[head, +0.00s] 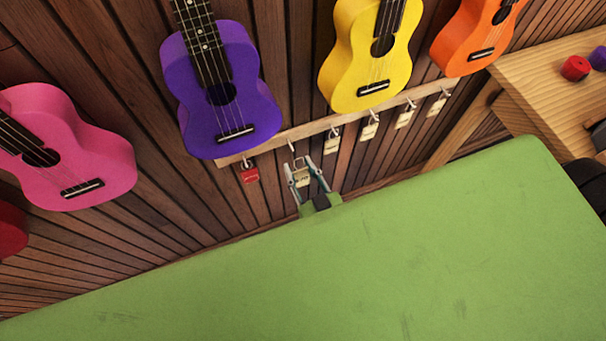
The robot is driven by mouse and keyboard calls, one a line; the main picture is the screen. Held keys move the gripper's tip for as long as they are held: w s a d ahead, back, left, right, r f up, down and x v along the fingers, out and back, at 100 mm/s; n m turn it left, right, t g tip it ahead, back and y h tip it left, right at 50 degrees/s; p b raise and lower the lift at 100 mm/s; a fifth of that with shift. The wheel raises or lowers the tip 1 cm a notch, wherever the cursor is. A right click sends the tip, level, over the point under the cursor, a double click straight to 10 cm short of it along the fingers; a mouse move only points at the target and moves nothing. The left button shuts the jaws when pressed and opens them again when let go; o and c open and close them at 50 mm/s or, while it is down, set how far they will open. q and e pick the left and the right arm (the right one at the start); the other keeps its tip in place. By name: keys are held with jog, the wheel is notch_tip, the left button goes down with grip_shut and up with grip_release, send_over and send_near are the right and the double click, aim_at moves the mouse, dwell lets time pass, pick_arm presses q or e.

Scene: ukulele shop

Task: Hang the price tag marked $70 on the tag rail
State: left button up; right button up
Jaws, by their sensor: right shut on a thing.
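The tag rail (265,142) is a pale wooden strip with small hooks, fixed to the wall below the ukuleles. My right gripper (300,168) is shut on a small cream price tag (301,178), just below a rail hook (292,148). The tag's marking is too small to read. I cannot tell whether the tag touches that hook. A red tag (249,175) hangs to its left. Several cream tags (333,145) hang from hooks to its right. My left gripper is not in view.
A purple ukulele (200,120) hangs above the rail's left end, with yellow (350,75) and orange (455,50) ones further right. A pink ukulele (110,150) hangs left. A wooden table (545,95) holding a red object (575,68) stands at the right.

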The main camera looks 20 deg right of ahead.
jog(key=shift+w+f, duration=0.1)
jog(key=shift+w, duration=0.5)
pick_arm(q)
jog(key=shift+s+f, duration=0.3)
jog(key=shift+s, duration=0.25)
pick_arm(e)
jog(key=x, duration=0.4)
jog(key=shift+f, duration=0.15)
jog(key=o, duration=0.9)
jog(key=shift+c, duration=0.2)
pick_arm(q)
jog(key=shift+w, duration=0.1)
pick_arm(e)
jog(key=shift+s, duration=0.15)
